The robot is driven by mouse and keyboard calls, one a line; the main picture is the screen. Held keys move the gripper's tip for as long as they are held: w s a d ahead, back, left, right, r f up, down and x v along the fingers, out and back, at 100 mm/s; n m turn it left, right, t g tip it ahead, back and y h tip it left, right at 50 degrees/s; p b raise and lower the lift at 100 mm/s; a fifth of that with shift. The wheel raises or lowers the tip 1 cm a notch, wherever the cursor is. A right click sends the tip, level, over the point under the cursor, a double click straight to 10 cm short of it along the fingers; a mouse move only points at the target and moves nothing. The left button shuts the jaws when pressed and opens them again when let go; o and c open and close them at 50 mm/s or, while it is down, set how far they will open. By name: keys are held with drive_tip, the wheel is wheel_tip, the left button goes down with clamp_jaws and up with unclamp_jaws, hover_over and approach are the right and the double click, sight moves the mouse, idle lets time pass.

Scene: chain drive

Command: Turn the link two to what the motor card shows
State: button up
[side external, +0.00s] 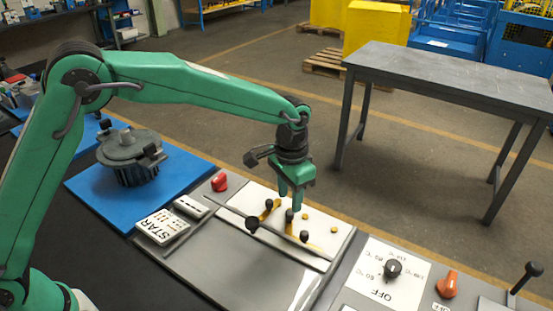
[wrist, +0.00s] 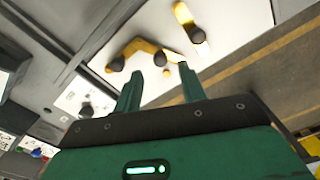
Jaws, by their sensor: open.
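A white terminal plate (side external: 325,222) carries yellow links with black knobs. In the wrist view one link (wrist: 138,46) is bent, with knobs near its ends, and another link (wrist: 184,14) stands apart with its own knob (wrist: 197,36). No number shows on them, so I cannot tell which is link two. My gripper (side external: 290,205) points down over the plate, fingers apart and empty. In the wrist view my gripper (wrist: 160,69) has a black knob (wrist: 160,58) close to and between its fingertips; contact is unclear. The motor card (side external: 162,227) reads STAR, with dots and bars.
A motor (side external: 132,155) stands on a blue mat (side external: 88,190). A long bar with a black ball (side external: 252,225) lies along the plate's front. A red knob (side external: 219,182), a black dial (side external: 392,268) and an orange switch (side external: 447,285) stand nearby.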

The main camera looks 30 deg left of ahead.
sight(289, 212)
drive_tip(key=shift+f, duration=2.5)
clamp_jaws()
